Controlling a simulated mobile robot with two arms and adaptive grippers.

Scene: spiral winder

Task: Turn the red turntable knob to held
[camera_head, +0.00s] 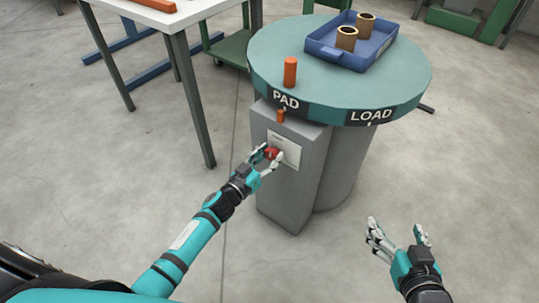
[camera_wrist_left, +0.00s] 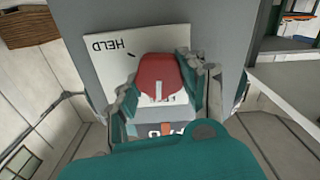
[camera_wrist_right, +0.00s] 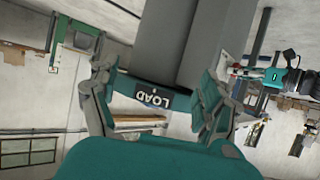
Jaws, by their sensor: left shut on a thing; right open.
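The red knob (camera_head: 271,153) sits on a white label plate (camera_head: 285,147) on the front of a grey post (camera_head: 292,185) below the teal turntable (camera_head: 410,75). My left gripper (camera_head: 268,160) is shut on the knob. In the left wrist view the red knob (camera_wrist_left: 158,75) lies between the fingers, and the plate (camera_wrist_left: 115,50) shows the word HELD and a short black mark. My right gripper (camera_head: 399,232) is open and empty, low at the right, apart from the turntable.
On the turntable stand an orange cylinder (camera_head: 290,72) and a blue tray (camera_head: 322,48) with two brown tubes (camera_head: 347,38). The rim reads PAD and LOAD. An orange peg (camera_head: 281,116) tops the post. A white table (camera_head: 190,14) stands left. The floor around my right gripper is clear.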

